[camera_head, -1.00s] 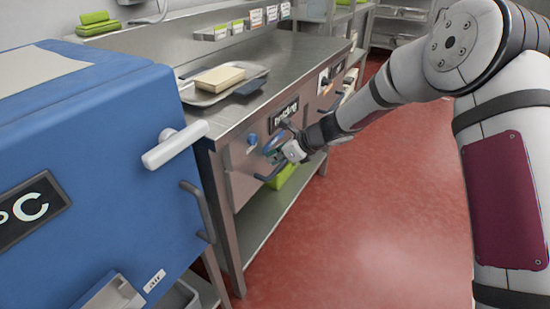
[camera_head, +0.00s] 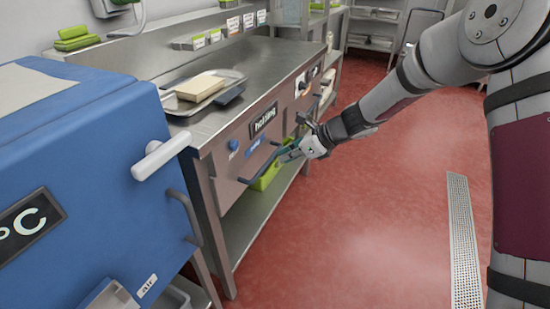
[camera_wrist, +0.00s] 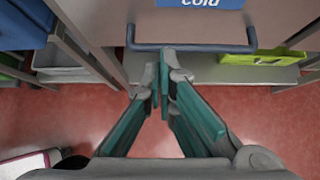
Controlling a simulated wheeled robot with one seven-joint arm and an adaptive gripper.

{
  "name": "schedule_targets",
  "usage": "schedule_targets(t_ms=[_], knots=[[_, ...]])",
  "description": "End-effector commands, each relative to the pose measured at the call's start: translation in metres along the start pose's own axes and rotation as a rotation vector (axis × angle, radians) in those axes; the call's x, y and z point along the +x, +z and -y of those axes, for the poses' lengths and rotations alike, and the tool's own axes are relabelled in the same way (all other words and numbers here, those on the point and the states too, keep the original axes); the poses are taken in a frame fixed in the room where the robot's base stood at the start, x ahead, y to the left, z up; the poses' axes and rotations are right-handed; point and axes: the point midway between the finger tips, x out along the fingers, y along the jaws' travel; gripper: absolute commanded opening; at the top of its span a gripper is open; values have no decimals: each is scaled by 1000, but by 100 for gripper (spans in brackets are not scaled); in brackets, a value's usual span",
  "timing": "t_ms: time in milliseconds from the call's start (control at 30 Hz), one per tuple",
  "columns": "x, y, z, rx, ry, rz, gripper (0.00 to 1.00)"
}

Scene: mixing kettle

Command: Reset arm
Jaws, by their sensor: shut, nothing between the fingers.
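My gripper (camera_head: 290,156) is in front of the steel counter unit, near the dark bar handle (camera_head: 258,168) on its front. In the wrist view my gripper (camera_wrist: 161,75) has its teal fingers together with nothing between them. The same bar handle (camera_wrist: 195,47) runs across just beyond the fingertips, below a blue label reading "cold" (camera_wrist: 200,3). Whether the fingertips touch the handle is hard to tell, but they do not grip it. My arm reaches in from the right.
A blue cabinet (camera_head: 90,150) with a white lever (camera_head: 160,156) stands at left. A tray (camera_head: 178,107) with a pale block lies on the counter. A green crate (camera_head: 266,178) sits on the lower shelf. Red floor (camera_head: 370,230) with a drain grate (camera_head: 462,240) is clear at right.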

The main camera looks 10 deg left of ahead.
Motion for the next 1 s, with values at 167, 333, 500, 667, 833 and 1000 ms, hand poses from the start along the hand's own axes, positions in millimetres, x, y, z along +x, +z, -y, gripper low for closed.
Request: schedule_targets(t_ms=[167,333,500,667,833,1000], knots=[[-11,0,1,1,-2,-1,0],[-22,5,-5,-50,5,-7,0],[-69,22,-33,-282,36,-44,0],[-128,30,-74,-570,90,-108,0],[-187,25,-122,-849,159,-187,0],[-243,8,-172,-1099,243,-276,0]])
